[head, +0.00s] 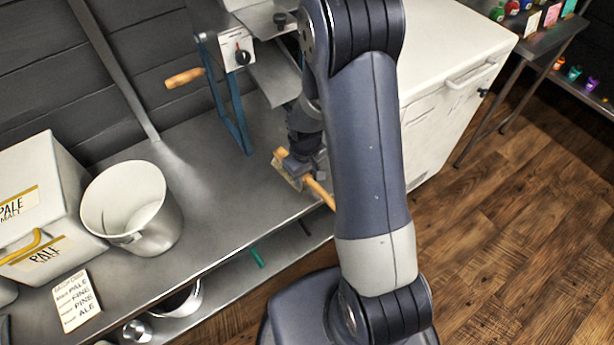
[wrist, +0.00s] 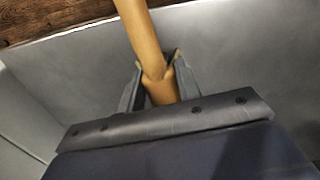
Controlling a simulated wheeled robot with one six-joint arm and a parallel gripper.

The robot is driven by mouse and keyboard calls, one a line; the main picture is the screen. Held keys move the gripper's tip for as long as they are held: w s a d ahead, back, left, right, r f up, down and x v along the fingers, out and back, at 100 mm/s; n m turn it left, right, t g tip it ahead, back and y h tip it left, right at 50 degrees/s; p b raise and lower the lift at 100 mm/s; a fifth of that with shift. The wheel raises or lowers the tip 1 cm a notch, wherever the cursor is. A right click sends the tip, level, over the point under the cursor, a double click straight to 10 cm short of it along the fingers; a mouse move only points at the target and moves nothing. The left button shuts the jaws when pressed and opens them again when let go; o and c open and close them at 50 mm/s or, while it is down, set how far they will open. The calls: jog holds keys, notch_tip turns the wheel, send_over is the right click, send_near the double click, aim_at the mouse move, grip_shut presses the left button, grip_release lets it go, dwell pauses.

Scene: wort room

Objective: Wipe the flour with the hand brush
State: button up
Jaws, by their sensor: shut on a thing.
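The hand brush has a wooden handle (head: 319,193) and lies partly hidden behind my gripper and arm in the head view. My gripper (head: 302,167) is shut on it over the grey metal bench (head: 225,190), near the front edge and below the mill. In the wrist view the handle (wrist: 143,40) runs up from between the fingers of my gripper (wrist: 160,75). A faint whitish patch (head: 176,166), which looks like flour, lies on the bench at the foot of a slanting metal strip, left of my gripper. I cannot tell whether the bristles touch the bench.
A white bucket (head: 130,208) and a white malt box (head: 35,200) stand at the left. A mill with a blue stand (head: 232,105) and wooden crank (head: 184,78) is behind my gripper. A label card (head: 76,301) lies front left. A white chest (head: 455,75) stands right.

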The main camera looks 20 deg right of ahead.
jog(key=r+p, duration=0.1)
jog(key=r, duration=0.1)
jog(key=r+p, duration=0.2)
jog(key=shift+w+r, duration=0.2)
jog(key=shift+r, duration=0.1)
jog(key=shift+r+p, duration=1.35)
jog(key=shift+r, duration=0.45)
